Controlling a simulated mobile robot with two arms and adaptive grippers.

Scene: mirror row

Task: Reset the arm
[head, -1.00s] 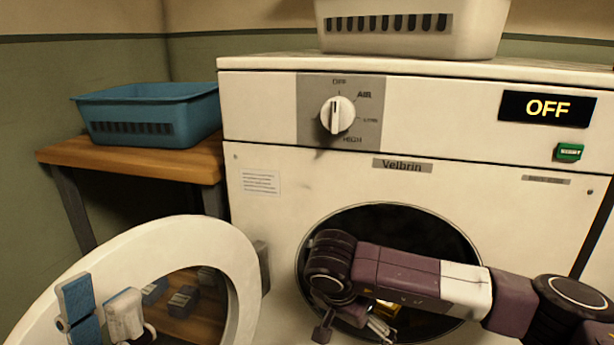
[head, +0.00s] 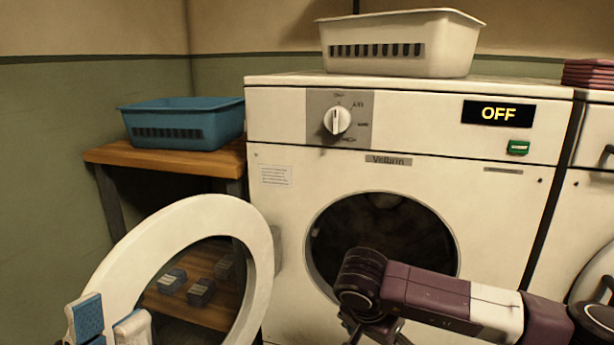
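My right arm (head: 430,292) comes in from the right, in front of the dryer's dark round opening (head: 385,235). Its wrist bends down, and only a dark part of its end shows at the bottom edge, so the fingers cannot be made out. My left gripper (head: 109,322) is at the bottom left, in front of the open door's white ring. Its two blue-padded fingers stand apart with nothing seen between them. The lower part of this gripper is cut off by the frame.
The white dryer (head: 290,215) has its round door (head: 165,235) swung open to the left. Its display (head: 498,113) reads OFF. A blue basket (head: 190,125) sits on a wooden table (head: 110,155). A white basket (head: 400,45) stands on the dryer. Another machine (head: 595,200) adjoins at right.

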